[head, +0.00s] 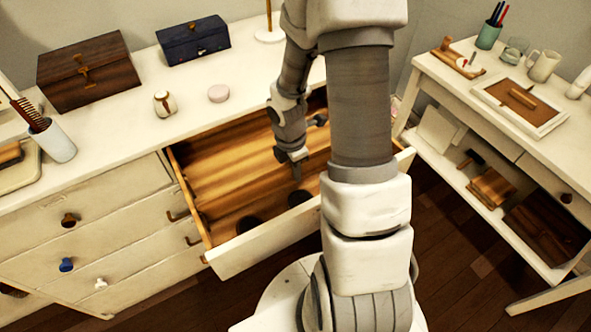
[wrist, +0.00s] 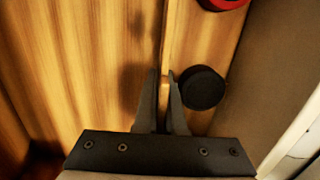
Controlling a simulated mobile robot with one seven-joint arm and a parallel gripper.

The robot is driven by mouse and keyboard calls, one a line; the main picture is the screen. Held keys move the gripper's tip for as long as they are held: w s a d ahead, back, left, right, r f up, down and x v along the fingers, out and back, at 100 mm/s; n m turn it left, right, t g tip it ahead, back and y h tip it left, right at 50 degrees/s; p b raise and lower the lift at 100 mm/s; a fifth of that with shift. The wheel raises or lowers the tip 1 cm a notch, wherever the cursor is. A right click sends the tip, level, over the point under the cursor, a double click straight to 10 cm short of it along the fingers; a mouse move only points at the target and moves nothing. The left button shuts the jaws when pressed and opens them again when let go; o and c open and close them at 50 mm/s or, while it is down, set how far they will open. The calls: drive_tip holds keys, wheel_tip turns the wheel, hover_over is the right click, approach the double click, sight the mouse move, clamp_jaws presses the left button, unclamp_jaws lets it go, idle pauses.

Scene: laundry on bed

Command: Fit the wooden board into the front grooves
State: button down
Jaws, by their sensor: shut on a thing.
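The wooden board (wrist: 167,40) is a thin upright divider in the open drawer (head: 262,246). Its narrow top edge runs up the wrist view between my two fingers. My gripper (wrist: 164,84) is shut on this edge. In the head view my gripper (head: 296,174) reaches down into the drawer, and the board (head: 240,208) lies crosswise, roughly parallel to the drawer front. The front grooves cannot be made out in either view, so I cannot tell whether the board's ends sit in them.
A black round item (wrist: 203,88) lies in the front compartment beside my fingers, with a red and black one (wrist: 222,3) farther along. The dresser top holds a wooden box (head: 88,75), a dark blue box (head: 194,40) and a cup (head: 53,141). A side table (head: 440,72) stands right.

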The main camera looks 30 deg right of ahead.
drive_tip(key=shift+f+b, duration=0.7)
drive_tip(key=shift+f, duration=0.3)
drive_tip(key=c, duration=0.9)
unclamp_jaws()
drive_tip(key=shift+r, duration=0.1)
drive_tip(key=r+p, duration=0.2)
drive_tip(key=r, duration=0.3)
drive_tip(key=a+r+p, duration=0.1)
drive_tip(key=r+p, duration=0.1)
drive_tip(key=r, duration=0.4)
drive_tip(key=r+p, duration=0.2)
drive_tip(key=r, duration=0.3)
drive_tip(key=shift+a+r, duration=0.2)
drive_tip(key=shift+r, duration=0.4)
drive_tip(key=shift+a, duration=0.1)
